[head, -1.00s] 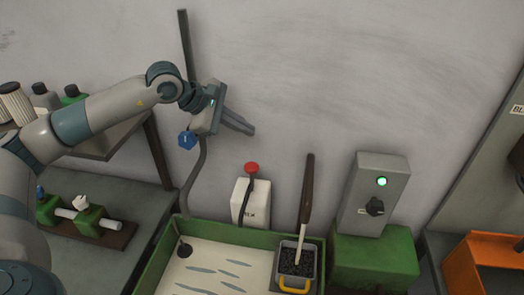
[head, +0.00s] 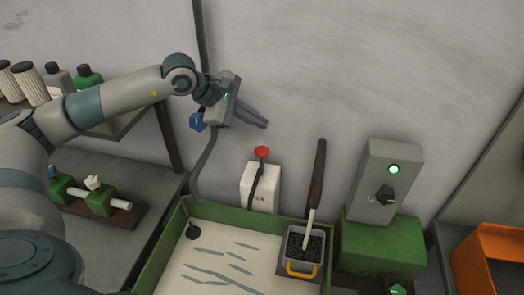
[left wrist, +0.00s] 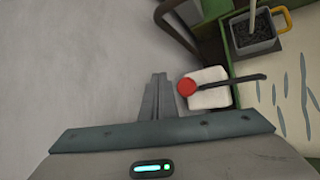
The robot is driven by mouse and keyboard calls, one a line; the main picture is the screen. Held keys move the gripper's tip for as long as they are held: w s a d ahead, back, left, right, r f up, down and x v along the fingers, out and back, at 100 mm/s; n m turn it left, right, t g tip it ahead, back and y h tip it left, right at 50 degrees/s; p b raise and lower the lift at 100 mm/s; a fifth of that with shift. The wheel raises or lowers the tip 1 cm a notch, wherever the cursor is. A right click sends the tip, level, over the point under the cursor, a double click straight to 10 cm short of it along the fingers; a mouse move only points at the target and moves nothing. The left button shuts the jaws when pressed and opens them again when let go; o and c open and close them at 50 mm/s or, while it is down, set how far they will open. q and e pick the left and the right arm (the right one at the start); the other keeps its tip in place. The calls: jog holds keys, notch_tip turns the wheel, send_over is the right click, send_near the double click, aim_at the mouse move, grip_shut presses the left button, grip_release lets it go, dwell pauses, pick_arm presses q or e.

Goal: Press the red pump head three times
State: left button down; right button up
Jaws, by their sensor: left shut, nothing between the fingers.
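The red pump head (head: 262,152) sits on top of a white bottle (head: 258,196) with a dark spout hanging down its front. The bottle stands upright at the back edge of the green tray. My left gripper (head: 265,124) is shut and empty, above the red pump head and apart from it in the head view. In the left wrist view, the shut fingers (left wrist: 159,76) point just left of the red pump head (left wrist: 187,87), and the white bottle (left wrist: 208,90) shows behind it. My right gripper is not in view.
A green-rimmed tray (head: 152,255) with streaked liquid lies in front. A grey bucket (head: 301,250) of dark granules with a long-handled brush (head: 317,180) stands right of the bottle. Further right is a grey switch box (head: 382,185) with a green light. A hose (head: 203,160) runs up the wall.

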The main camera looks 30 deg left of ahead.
pick_arm(q)
jog(key=b, duration=0.2)
send_over(258, 150)
notch_tip(258, 150, down, 5)
jog(key=shift+s+a+r, duration=0.1)
jog(key=shift+r, duration=0.05)
jog(key=shift+f+b, duration=0.7)
jog(key=shift+b, duration=0.25)
dwell(0.8)
jog(key=shift+f, duration=0.1)
dwell(0.3)
jog(key=shift+f+b, duration=0.2)
jog(key=shift+b, duration=0.3)
jog(key=shift+f+b, duration=0.1)
jog(key=shift+b, duration=0.2)
